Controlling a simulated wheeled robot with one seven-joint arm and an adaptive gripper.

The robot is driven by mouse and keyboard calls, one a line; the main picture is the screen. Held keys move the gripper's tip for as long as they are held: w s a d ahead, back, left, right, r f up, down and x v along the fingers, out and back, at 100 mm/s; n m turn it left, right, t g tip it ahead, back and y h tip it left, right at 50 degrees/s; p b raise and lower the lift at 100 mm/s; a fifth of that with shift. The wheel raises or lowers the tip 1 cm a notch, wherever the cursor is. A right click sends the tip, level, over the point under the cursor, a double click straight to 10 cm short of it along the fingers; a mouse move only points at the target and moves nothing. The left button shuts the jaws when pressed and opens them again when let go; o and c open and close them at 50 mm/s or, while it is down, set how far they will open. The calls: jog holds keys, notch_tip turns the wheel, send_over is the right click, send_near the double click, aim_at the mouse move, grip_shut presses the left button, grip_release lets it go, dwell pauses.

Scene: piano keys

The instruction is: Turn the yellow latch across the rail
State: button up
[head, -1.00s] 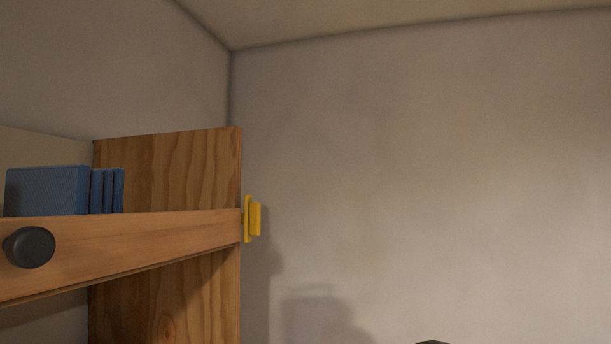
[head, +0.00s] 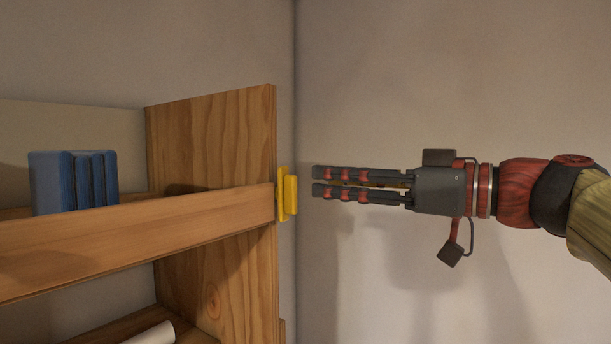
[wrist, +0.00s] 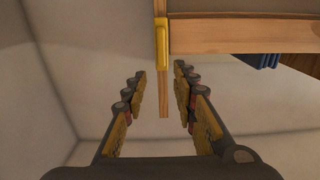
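The yellow latch (head: 288,194) sits at the right end of the wooden rail (head: 150,229) and stands upright, its long side up and down. In the wrist view the latch (wrist: 161,43) is at the left end of the rail (wrist: 240,36). My gripper (head: 314,182) points left at the latch from the right, with a short gap between fingertips and latch in the head view. In the wrist view my gripper (wrist: 160,72) is open, its two fingers apart and nothing between them. The latch is ahead of the gap, not touched.
A wooden side panel (head: 215,140) stands behind the rail's end. Blue books (head: 72,183) stand behind the rail at left, and a white roll (head: 152,335) lies on the lower shelf. The wall (head: 430,70) on the right is bare.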

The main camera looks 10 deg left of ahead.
aim_at(296, 178)
jog(key=p+x, duration=0.1)
jog(key=x, duration=0.1)
jog(key=p+x, duration=0.1)
jog(key=x, duration=0.2)
jog(key=shift+s+a+r, duration=0.1)
jog(key=shift+s+a, duration=0.05)
jog(key=shift+a, duration=0.2)
jog(key=shift+w+a, duration=0.35)
jog(key=shift+a, duration=0.25)
jog(key=shift+d, duration=0.1)
jog(key=shift+c, duration=0.8)
grip_shut()
